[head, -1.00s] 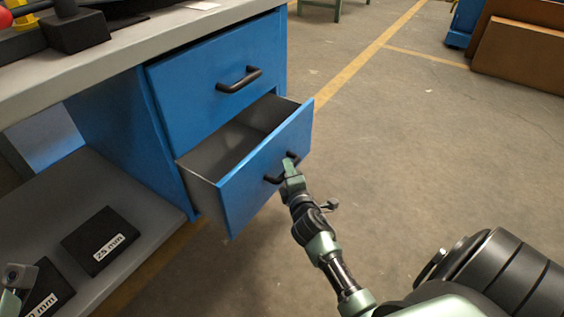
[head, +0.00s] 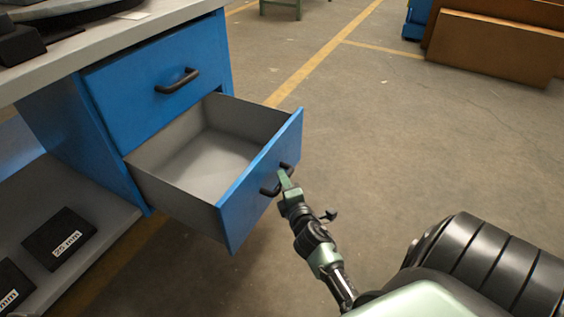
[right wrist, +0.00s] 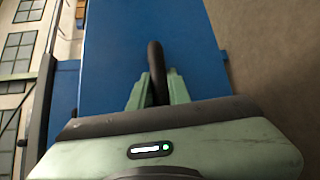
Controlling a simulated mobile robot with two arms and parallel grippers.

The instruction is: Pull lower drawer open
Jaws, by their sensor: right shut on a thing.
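The lower drawer (head: 262,190) has a blue front and a grey inside. It stands far out of the blue cabinet, and its visible inside looks empty. My right gripper (head: 284,181) is shut on the drawer's black handle (head: 267,191). In the right wrist view the two green fingers of the right gripper (right wrist: 158,90) sit on either side of the handle (right wrist: 155,62), in front of the blue drawer front (right wrist: 115,55). My left gripper is not in view.
The closed upper drawer (head: 155,90) with its own black handle (head: 177,80) is above. A grey worktop (head: 120,35) overhangs at the left. Black labelled blocks (head: 60,240) lie on the lower shelf (head: 115,210). The floor to the right is open, with brown panels (head: 490,45) far back.

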